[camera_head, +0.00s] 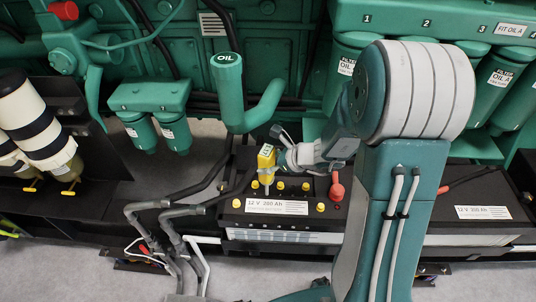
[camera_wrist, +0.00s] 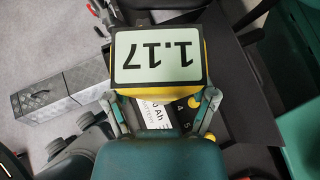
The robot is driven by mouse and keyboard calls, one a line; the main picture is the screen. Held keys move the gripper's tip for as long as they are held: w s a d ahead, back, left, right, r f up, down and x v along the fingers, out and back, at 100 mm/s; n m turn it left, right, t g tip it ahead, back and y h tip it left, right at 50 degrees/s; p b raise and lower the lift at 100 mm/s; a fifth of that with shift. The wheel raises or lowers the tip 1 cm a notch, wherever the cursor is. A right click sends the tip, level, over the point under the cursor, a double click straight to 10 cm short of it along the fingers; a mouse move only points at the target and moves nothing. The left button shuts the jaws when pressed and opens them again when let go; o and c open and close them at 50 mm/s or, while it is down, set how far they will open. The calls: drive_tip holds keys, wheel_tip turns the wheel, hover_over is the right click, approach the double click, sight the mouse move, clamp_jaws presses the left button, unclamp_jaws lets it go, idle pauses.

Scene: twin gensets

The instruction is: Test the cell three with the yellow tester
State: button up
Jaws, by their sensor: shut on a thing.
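The yellow tester (camera_head: 266,158) is upright over the left battery (camera_head: 275,207), its lower end near the battery's top. My gripper (camera_head: 281,157) is shut on it from the right. In the wrist view the tester (camera_wrist: 160,57) fills the space past my gripper (camera_wrist: 160,97), and its display reads 1.17, upside down. Yellow cell caps (camera_head: 306,186) stand on the battery. In the wrist view the numbers 4 and 5 show beside yellow caps (camera_wrist: 208,137). The tester hides the cell under it, so I cannot tell for sure which cell its tip is at.
A red terminal cover (camera_head: 336,188) is on the battery's right. Grey cables (camera_head: 172,212) run at its left. A green oil filler pipe (camera_head: 229,93) rises just behind and left of the tester. Green oil filters (camera_head: 346,72) hang at the back right, and another battery (camera_head: 470,205) sits right.

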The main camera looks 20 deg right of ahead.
drive_tip(key=s+a, duration=0.2)
drive_tip(key=s, duration=0.4)
drive_tip(key=shift+s+r, duration=0.15)
drive_tip(key=shift+s, duration=0.1)
idle(1.3)
